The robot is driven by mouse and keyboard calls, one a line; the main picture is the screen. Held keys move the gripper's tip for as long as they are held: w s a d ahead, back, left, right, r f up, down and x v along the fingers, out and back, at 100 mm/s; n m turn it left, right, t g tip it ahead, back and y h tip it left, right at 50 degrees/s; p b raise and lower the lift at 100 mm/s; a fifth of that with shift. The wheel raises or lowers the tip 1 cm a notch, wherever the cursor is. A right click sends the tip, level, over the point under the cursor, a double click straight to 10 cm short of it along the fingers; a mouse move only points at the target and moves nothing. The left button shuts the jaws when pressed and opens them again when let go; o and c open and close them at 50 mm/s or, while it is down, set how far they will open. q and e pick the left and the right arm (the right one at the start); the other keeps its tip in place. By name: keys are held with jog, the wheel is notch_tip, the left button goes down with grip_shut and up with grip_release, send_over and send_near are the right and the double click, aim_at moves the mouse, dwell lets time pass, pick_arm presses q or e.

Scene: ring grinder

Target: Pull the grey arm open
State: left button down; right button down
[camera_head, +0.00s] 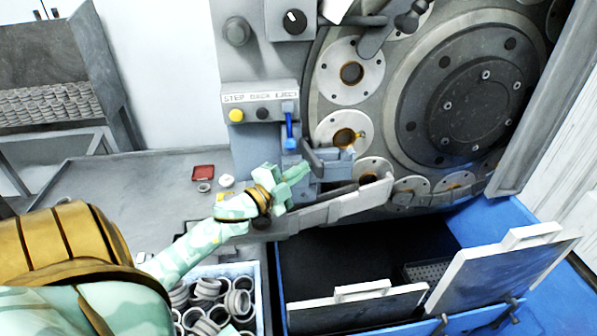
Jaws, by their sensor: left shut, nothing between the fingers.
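A long light grey arm (347,205) runs in front of the grinder's lower left side, slanting up to the right to an end below the disc. My left gripper (296,173) is shut and empty. It is just above and left of the grey arm, in front of the blue-grey fixture (338,163); I cannot tell whether it touches either. My left wrist and hand hide the area around the arm's left end. My right gripper is not clearly seen.
The large ring disc (480,100) fills the upper right. A control box (262,97) with buttons stands left of it. Below are a blue bin (275,300) with open flaps and a white crate (257,290) of rings. The grey table (120,185) is mostly clear.

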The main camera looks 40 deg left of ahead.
aim_at(291, 165)
pick_arm(q)
jog(key=shift+s+a+m+h, duration=0.3)
jog(key=shift+a+h, duration=0.1)
jog(key=shift+h, duration=0.3)
jog(key=a+h+b, duration=0.1)
jog(key=s+a+m+h, duration=0.1)
jog(key=a+m+g+h+b, duration=0.1)
jog(key=h, duration=0.1)
jog(key=shift+s+a+f+b, duration=0.1)
jog(key=shift+s+a+b, duration=0.1)
jog(key=shift+s+b, duration=0.1)
jog(key=a, duration=0.3)
jog(key=shift+s, duration=0.2)
jog(key=shift+a, duration=0.15)
